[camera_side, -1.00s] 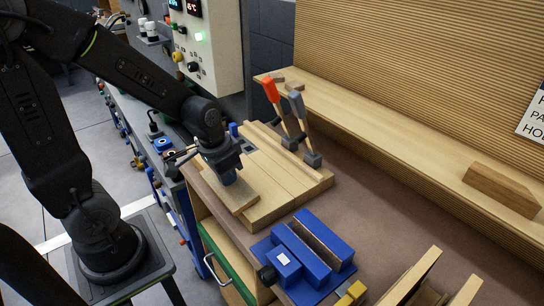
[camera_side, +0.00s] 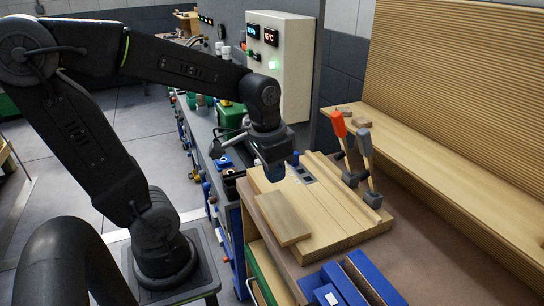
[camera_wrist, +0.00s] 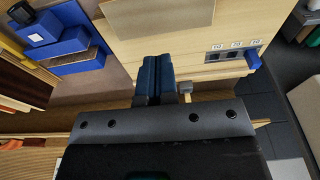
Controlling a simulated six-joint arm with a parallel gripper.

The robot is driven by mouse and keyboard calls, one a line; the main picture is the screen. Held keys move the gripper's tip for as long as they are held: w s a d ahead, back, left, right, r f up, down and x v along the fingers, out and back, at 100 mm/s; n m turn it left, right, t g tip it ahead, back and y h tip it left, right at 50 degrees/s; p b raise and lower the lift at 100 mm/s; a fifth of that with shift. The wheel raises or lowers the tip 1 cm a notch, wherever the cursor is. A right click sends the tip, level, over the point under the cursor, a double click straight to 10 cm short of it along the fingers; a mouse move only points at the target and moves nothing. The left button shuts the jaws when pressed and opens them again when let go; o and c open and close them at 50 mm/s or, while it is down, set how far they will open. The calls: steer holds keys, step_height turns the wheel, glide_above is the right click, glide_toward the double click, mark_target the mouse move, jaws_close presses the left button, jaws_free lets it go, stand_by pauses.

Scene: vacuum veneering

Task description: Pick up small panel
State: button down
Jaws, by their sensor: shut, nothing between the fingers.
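The small panel (camera_side: 283,218) is a thin, light wooden rectangle. It lies flat on the near left part of the larger wooden board (camera_side: 338,232) in the side view. My gripper (camera_side: 273,176) is above the board, just beyond the panel's far end, and apart from the panel. Its blue fingers (camera_wrist: 158,76) are together with nothing between them in the wrist view. A pale wooden piece at the top of that view, likely the small panel (camera_wrist: 160,16), lies past the fingertips.
A blue fixture (camera_side: 345,284) is at the front. A control box (camera_side: 280,70) stands behind. A wooden shelf (camera_side: 440,148) runs along the right.

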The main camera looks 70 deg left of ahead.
steer(key=r, duration=0.2)
steer(key=shift+s+r, duration=0.25)
steer(key=shift+r, duration=0.1)
steer(key=c, duration=1.7)
jaws_free()
steer(key=shift+s+r, duration=0.1)
steer(key=shift+r, duration=0.4)
steer(key=o, duration=1.7)
steer(key=m+g, duration=0.2)
steer(key=m, duration=1.6)
glide_above(289, 224)
steer(key=f, duration=0.9)
steer(key=shift+s+f, duration=0.1)
steer(key=shift+s, duration=0.15)
steer(key=shift+w+f, duration=0.2)
steer(key=shift+f, duration=2.7)
